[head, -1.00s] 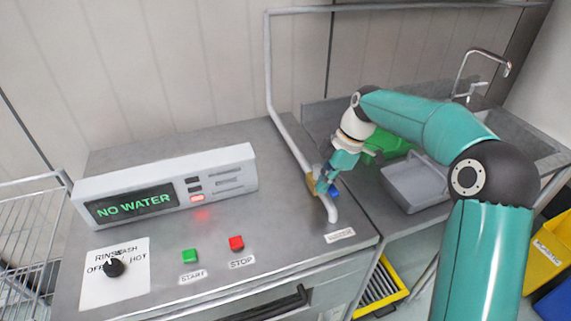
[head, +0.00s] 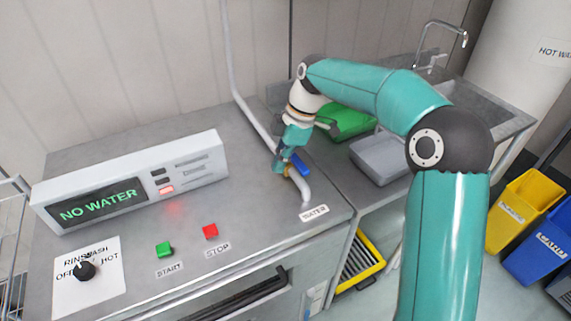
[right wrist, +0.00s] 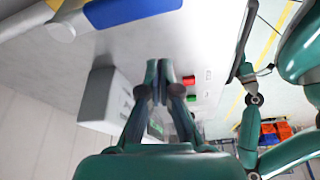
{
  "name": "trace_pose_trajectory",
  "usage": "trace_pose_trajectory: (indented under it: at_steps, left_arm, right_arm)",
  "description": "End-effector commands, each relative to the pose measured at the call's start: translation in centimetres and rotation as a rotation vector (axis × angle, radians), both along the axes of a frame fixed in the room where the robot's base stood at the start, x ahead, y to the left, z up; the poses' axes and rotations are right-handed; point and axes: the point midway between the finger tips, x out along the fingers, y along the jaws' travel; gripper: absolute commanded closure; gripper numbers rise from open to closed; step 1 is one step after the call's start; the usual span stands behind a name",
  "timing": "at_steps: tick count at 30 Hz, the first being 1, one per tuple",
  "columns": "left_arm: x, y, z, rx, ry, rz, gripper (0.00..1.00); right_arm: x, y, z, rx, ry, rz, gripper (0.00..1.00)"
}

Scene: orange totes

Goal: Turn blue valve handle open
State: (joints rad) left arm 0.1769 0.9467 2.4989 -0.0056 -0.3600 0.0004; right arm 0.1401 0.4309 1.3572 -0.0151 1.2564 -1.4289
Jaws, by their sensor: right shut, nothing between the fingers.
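The blue valve handle (head: 301,165) sits on the pipe (head: 304,189) at the right side of the metal counter. It appears to run roughly along the pipe. It also shows at the top of the right wrist view (right wrist: 132,9), cut by the frame edge, with the yellow valve body (right wrist: 56,4) beside it. My right gripper (head: 281,167) is shut and empty, just left of the handle; whether they touch is unclear. Its closed fingers show in the right wrist view (right wrist: 160,68), apart from the handle. What seems to be my left gripper (right wrist: 246,74) is small and dark there.
A control box (head: 190,172) reads "NO WATER" with a red light. A knob (head: 85,269), green button (head: 165,249) and red button (head: 210,231) are on the counter. A green tray (head: 347,121) and grey tub (head: 381,158) lie right of the pipe.

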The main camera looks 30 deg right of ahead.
Motion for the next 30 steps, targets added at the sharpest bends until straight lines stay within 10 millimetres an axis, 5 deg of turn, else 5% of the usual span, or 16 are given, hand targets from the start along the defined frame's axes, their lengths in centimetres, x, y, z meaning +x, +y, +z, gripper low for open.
trace_pose_trajectory:
  at_steps: [6,12,30]
  left_arm:
    - [0.0,0.0,0.2,0.000,0.000,0.000,0.60]
    - [0.0,0.0,0.4,0.000,0.000,0.000,0.60]
    - [0.0,0.0,0.4,0.000,0.000,0.000,0.60]
  right_arm:
    - [0.0,-1.6,4.7,0.001,-0.005,-0.002,1.00]
    - [-0.1,-2.5,7.2,0.001,-0.002,-0.002,1.00]
    - [-0.3,-2.8,7.8,0.002,-0.001,-0.003,1.00]
